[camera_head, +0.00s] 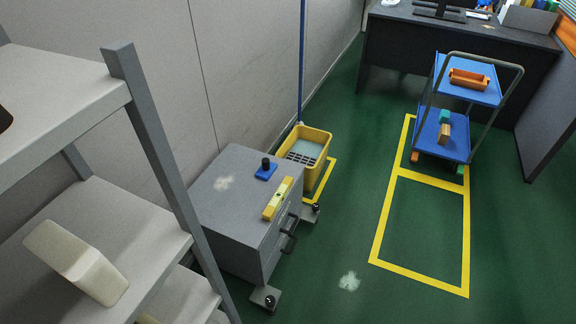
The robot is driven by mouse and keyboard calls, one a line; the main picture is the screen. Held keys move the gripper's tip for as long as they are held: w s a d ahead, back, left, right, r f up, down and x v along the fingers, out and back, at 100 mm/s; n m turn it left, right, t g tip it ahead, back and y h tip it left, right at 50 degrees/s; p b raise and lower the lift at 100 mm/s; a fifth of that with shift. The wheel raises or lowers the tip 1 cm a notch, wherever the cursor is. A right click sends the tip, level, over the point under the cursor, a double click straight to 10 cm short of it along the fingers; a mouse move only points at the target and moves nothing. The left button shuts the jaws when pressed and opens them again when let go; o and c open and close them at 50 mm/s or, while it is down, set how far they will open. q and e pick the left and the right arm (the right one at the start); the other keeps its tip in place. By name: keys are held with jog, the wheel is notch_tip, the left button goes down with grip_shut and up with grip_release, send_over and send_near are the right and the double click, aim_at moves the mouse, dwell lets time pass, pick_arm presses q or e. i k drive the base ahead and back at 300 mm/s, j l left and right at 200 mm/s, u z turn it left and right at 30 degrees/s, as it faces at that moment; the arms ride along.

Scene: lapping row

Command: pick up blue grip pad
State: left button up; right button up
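A blue pad with a black knob standing on it (264,174), which looks like the blue grip pad, lies on top of a grey wheeled cabinet (225,205). It is near the cabinet's far right part, next to a yellow bar resembling a spirit level (272,207). Nothing covers the pad. Neither of my grippers shows in this view.
A grey shelf rack (150,120) stands close at left, with a white block-like object (75,262). A yellow mop bucket (325,144) stands behind the cabinet. A blue cart (441,147) stands at right. The green floor (340,235) between is open.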

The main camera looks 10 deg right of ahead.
aim_at(268, 168)
jog(key=i+l+u, duration=0.2)
jog(key=u, duration=0.55)
jog(key=i+l+u, duration=0.15)
jog(key=l, duration=0.3)
jog(key=i+l+u, duration=0.2)
jog(key=l, duration=0.3)
jog(key=i+l+u, duration=0.15)
jog(key=l, duration=0.35)
jog(key=l+u, duration=0.2)
jog(key=l, duration=0.35)
jog(key=i, duration=0.05)
